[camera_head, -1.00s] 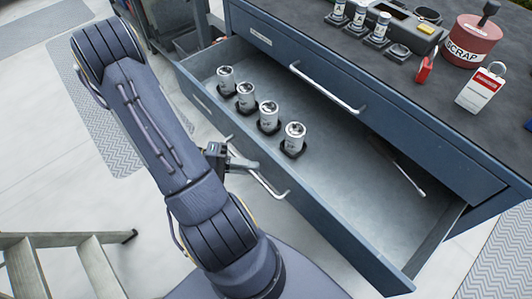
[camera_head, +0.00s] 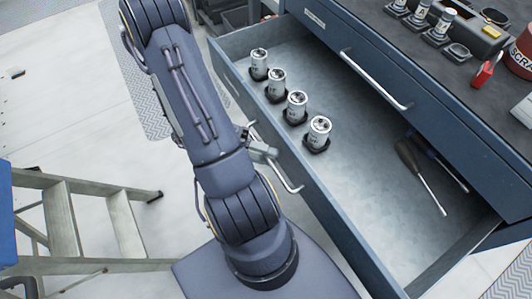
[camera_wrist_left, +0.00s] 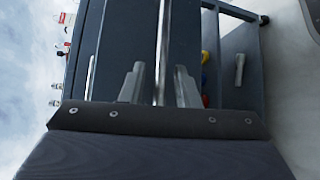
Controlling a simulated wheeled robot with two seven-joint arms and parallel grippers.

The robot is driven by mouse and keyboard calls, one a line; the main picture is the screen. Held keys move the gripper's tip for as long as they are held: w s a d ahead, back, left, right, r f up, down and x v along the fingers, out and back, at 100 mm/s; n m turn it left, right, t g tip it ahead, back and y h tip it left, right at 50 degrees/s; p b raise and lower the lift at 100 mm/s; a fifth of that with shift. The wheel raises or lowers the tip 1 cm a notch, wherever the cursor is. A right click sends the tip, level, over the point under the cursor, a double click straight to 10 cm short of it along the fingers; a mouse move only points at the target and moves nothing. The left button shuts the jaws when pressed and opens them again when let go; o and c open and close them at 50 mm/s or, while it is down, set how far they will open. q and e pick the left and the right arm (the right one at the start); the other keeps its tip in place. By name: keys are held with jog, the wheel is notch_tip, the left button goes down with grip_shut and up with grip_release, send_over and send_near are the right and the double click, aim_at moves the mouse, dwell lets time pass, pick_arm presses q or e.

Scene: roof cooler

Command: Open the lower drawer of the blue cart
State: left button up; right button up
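The blue cart (camera_head: 495,165) stands at the right in the head view. Its lower drawer (camera_head: 350,225) is pulled far out. Several silver cans (camera_head: 297,105) stand in a row inside it, and two screwdrivers (camera_head: 425,178) lie toward its back. My left gripper (camera_head: 262,152) is at the lower drawer's bar handle (camera_head: 290,186). In the left wrist view, the two fingers (camera_wrist_left: 160,88) stand apart on either side of the handle bar (camera_wrist_left: 163,45), with a gap visible beside it. My right gripper is out of view.
The upper drawer, with its own handle (camera_head: 375,80), is shut. Bottles, a red tag (camera_head: 482,74) and a red can stand on the cart top. A wooden step ladder (camera_head: 70,220) stands at the lower left. Bare floor (camera_head: 75,110) lies left of my arm.

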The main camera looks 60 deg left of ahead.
pick_arm(q)
jog(key=p+v, duration=0.1)
jog(key=v, duration=0.6)
jog(key=shift+s+a, duration=0.2)
jog(key=shift+a, duration=0.15)
jog(key=shift+r, duration=0.1)
dwell(0.4)
